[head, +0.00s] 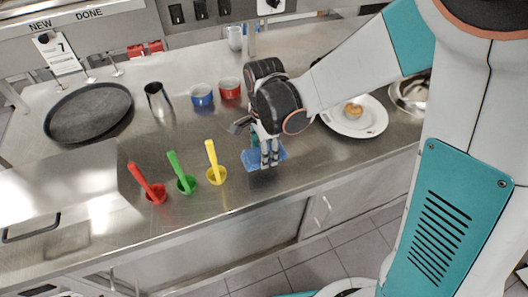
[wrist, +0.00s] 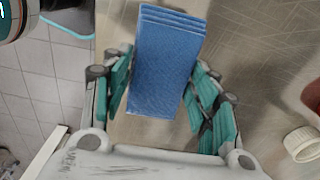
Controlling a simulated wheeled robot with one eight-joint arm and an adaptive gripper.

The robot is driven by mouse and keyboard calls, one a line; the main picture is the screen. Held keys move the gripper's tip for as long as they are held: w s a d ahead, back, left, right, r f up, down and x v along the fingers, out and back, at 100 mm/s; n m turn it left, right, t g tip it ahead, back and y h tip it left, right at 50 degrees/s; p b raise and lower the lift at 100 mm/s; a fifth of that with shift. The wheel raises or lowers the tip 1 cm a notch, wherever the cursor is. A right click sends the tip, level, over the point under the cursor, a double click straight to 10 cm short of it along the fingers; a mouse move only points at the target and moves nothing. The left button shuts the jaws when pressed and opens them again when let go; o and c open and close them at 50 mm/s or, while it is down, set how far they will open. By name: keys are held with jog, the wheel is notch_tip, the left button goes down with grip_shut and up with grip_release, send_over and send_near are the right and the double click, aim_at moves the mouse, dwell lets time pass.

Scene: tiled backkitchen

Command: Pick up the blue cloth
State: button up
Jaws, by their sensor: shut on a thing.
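The blue cloth (head: 280,154) is a folded flat rectangle at the counter's front, right of the yellow scoop. In the wrist view the cloth (wrist: 165,60) shows its stacked folds and lies between my gripper's teal fingers. My gripper (head: 268,163) points down over the cloth and is shut on it. In the wrist view my gripper (wrist: 160,95) has one finger on each side of the cloth. I cannot tell whether the cloth is clear of the counter.
Red (head: 155,195), green (head: 187,185) and yellow (head: 216,175) scoops stand left of the cloth. A white plate with a pastry (head: 353,110) is to the right. Blue (head: 202,95) and red (head: 230,88) ramekins, a metal cup (head: 158,99) and a dark round pan (head: 88,112) stand behind.

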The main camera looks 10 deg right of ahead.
notch_tip(320, 180, up, 14)
jog(key=p, duration=0.8)
jog(key=shift+f, duration=0.1)
jog(key=o, duration=0.3)
jog(key=shift+c, duration=1)
